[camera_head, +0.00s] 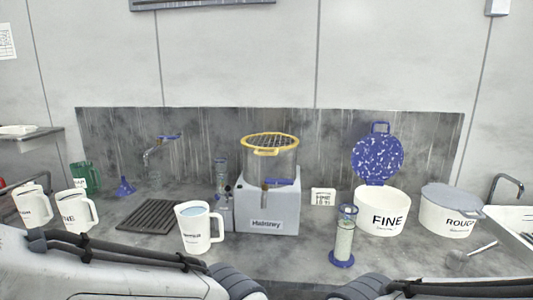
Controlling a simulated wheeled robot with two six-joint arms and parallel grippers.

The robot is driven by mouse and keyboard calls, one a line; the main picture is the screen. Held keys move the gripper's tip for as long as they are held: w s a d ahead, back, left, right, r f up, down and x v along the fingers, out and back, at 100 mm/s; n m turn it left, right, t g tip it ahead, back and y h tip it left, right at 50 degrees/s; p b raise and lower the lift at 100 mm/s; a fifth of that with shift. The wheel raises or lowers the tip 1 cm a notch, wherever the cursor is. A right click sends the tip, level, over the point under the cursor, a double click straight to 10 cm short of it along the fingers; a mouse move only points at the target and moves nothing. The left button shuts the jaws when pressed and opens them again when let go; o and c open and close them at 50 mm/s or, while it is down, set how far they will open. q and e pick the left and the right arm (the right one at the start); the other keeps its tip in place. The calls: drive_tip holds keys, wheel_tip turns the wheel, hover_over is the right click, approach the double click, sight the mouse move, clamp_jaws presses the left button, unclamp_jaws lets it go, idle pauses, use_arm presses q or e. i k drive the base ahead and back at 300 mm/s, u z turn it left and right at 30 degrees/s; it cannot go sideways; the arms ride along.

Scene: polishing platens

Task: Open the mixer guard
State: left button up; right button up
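The mixer (267,205) stands in the middle of the bench, a pale box base with a steel bowl (285,167) on top. The yellow mixer guard (269,143), a round wire grid with a yellow rim, lies roughly flat over the bowl's mouth and looks closed. A yellow tab (265,152) shows at its front edge. A blue lever (278,182) sits on the front below the bowl. My two arms cross the bottom edge of the view, left and right. Neither gripper's fingers show.
A white jug (196,229) stands in front of the mixer to the left. A glass cylinder with a blue base (342,240) stands at front right. The FINE tub (381,215) has its speckled blue lid raised; the ROUGH tub (448,215) is lidded. A dark drain grate (152,216) lies left.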

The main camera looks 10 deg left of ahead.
sight(270, 135)
drive_tip(key=u, duration=0.6)
drive_tip(key=i, duration=1)
drive_tip(key=z, duration=0.15)
